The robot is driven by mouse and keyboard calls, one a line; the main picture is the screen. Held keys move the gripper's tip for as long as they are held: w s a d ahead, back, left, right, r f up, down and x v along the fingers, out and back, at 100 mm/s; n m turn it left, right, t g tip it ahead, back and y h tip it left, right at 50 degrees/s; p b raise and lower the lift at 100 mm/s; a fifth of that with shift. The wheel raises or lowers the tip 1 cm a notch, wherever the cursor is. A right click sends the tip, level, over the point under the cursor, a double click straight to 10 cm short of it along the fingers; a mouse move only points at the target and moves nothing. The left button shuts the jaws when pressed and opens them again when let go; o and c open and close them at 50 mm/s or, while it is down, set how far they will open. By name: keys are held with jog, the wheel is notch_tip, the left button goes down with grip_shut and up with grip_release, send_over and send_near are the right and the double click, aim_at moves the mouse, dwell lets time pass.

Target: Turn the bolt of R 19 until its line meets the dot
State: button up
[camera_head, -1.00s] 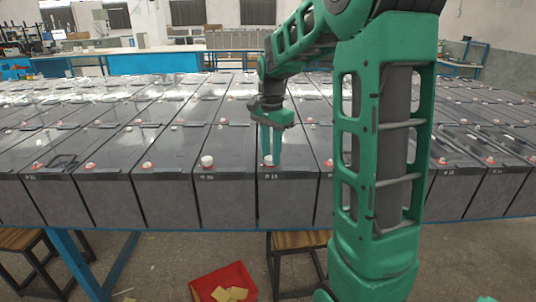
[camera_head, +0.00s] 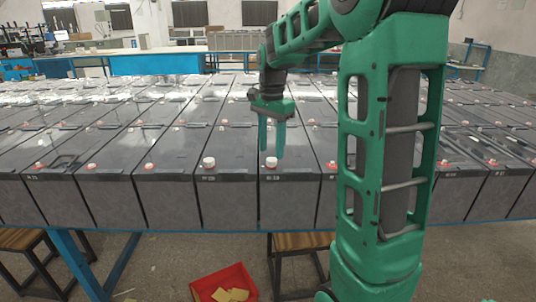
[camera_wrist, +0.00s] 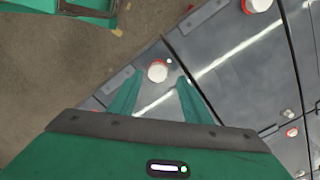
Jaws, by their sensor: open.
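The battery (camera_head: 285,200) in the front row below my gripper has a small label (camera_head: 272,177) that seems to read R 19, too small to be sure. A white round bolt (camera_head: 271,163) with a red base stands on its top near the front edge. My gripper (camera_head: 272,153) is open, pointing down above this bolt. In the wrist view the bolt (camera_wrist: 157,71) appears between the two fingertips (camera_wrist: 160,77), with no finger touching it visibly. A small white dot (camera_wrist: 169,61) lies beside the bolt. I cannot make out a line on the bolt.
The neighbouring battery on the left has a similar white bolt (camera_head: 208,162). Other batteries with smaller red-and-white caps fill the table in close rows. A red bin (camera_head: 223,284) with yellow pieces is on the floor, beside a wooden stool (camera_head: 303,241).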

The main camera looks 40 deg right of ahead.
aim_at(270, 158)
notch_tip(270, 158, up, 8)
jog(key=shift+w+f, duration=0.15)
dwell(0.6)
jog(key=s+a+f+n, duration=0.1)
jog(key=s+f+n, duration=0.2)
jog(key=s, duration=0.7)
jog(key=s+a+f+n, duration=0.1)
jog(key=s+f+n, duration=0.2)
jog(key=s+f, duration=0.3)
jog(key=s+a+f+n, duration=0.1)
jog(key=s+f+n, duration=0.2)
jog(key=s, duration=1)
notch_tip(270, 158, down, 2)
jog(key=shift+s+a+f+n, duration=0.25)
jog(key=shift+s+a+n, duration=0.05)
jog(key=c, duration=0.3)
jog(key=shift+d, duration=0.1)
